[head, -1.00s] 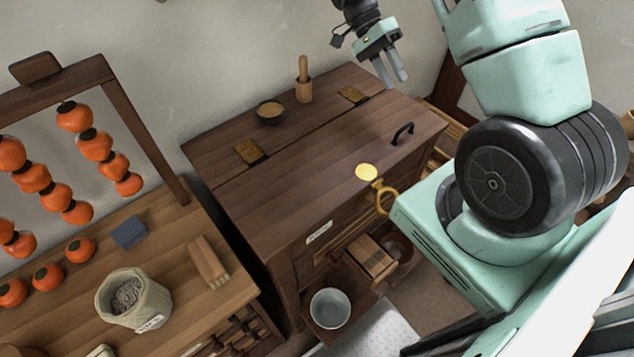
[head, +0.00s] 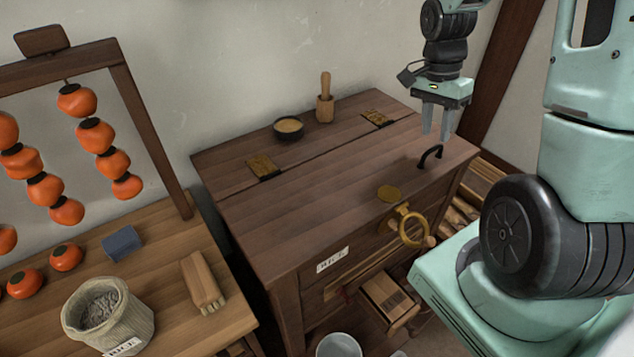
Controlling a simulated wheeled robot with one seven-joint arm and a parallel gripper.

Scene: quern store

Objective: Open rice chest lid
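The rice chest (head: 285,268) is a dark wooden box with a "RICE" label (head: 333,260) on its front. Its lid (head: 320,198) lies flat and shut, with two brass hinges (head: 262,167) along the rear seam. A black bar handle (head: 430,157) stands on the lid's right part. A brass disc (head: 389,193) lies on the lid near the front edge, and a brass ring (head: 413,227) is at the front below it. My gripper (head: 437,122) points down above and just behind the handle, fingers apart and empty. It appears clear of the handle.
To the left is a bench (head: 166,260) with a sack (head: 105,315), a brush (head: 202,283) and hanging persimmons (head: 96,136). An open drawer (head: 388,300) sticks out below.

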